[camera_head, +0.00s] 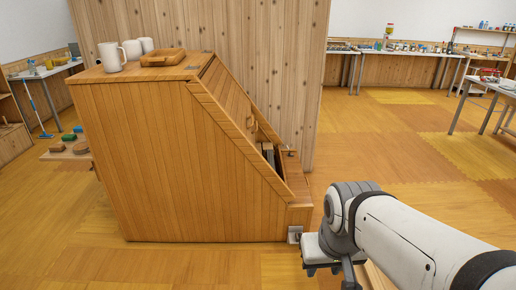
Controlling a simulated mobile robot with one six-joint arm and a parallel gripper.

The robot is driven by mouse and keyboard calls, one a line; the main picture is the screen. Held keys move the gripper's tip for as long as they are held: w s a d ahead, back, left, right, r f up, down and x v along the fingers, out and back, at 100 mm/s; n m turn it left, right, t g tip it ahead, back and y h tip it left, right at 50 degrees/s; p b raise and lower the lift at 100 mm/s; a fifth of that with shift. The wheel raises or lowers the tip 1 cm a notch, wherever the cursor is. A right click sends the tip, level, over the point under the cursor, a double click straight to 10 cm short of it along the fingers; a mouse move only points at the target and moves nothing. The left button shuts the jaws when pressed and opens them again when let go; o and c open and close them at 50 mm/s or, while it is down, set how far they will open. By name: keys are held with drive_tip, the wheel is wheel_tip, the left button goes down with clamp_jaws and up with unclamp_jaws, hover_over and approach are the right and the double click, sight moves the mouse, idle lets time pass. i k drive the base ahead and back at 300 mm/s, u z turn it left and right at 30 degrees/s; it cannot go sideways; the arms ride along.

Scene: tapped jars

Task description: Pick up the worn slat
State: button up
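I cannot pick out a worn slat for certain. A few thin, greyish upright pieces (268,153) show in the opening low on the sloped front of a wooden cabinet (180,155); they are too small to tell what they are. My arm comes in from the lower right. My gripper (325,265) is at the bottom of the view, right of the cabinet's lower front corner and apart from the greyish pieces. Its fingers are not clearly visible, so I cannot tell whether it is open or holds anything.
White mugs (112,57) and a wooden tray (163,58) stand on the cabinet top. A wooden partition (300,80) rises behind it. A small metal bracket (294,234) sits at its base. Tables (400,53) line the back right. The floor at right is mostly clear.

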sight(270, 159)
drive_tip(key=i, duration=0.85)
drive_tip(key=u, duration=0.4)
drive_tip(key=i, duration=2.1)
drive_tip(key=z, duration=0.85)
